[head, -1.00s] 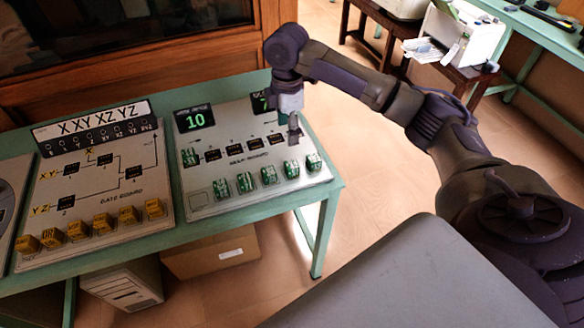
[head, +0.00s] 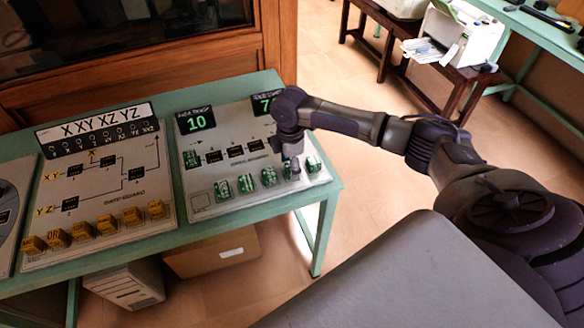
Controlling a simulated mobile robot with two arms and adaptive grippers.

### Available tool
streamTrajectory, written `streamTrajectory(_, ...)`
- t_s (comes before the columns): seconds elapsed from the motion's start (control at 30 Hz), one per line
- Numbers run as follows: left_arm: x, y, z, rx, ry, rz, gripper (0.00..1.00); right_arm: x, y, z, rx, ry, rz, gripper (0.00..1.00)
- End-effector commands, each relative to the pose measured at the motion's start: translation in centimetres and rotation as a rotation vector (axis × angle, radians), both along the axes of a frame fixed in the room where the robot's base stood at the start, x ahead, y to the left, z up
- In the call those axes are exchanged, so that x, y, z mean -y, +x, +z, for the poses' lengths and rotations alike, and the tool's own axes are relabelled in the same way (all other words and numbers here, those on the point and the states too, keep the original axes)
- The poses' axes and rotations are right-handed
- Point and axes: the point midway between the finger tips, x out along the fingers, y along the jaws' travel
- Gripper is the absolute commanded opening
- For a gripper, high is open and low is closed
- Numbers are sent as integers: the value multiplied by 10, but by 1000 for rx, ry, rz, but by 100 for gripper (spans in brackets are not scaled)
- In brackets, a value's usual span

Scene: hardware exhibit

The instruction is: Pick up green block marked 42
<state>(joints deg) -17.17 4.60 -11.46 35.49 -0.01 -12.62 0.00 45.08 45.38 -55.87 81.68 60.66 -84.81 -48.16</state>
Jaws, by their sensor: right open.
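Several green blocks stand in a row along the front of the right-hand board, including one at the left (head: 222,190), one in the middle (head: 269,177) and one at the right end (head: 313,164). Another green block (head: 190,160) sits at the left end of the board's dark slots. The numbers on the blocks are too small to read, so I cannot tell which is 42. My right gripper (head: 294,173) points down at the second block from the right and largely hides it. It is open; I cannot tell whether its fingers touch the block. My left gripper is out of view.
The right-hand board (head: 240,200) has dark slots and displays, one reading 10 (head: 196,121). A left-hand board (head: 100,205) with yellow blocks (head: 107,223) lies beside it. Both rest on a green table (head: 328,187). A wooden cabinet (head: 275,45) stands behind. Open floor is to the right.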

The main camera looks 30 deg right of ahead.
Motion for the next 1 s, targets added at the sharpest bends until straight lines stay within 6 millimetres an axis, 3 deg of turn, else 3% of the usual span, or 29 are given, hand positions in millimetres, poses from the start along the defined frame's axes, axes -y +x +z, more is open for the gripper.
streamTrajectory(0.3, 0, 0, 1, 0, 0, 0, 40, 0, 0, -8, 0, 0, 1, 67)
streamTrajectory(0.67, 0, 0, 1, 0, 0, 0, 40, 0, 0, -7, 1, 0, 1, 7)
streamTrajectory(1.0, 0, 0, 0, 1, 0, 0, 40, 0, 0, -4, 2, 0, 0, 4)
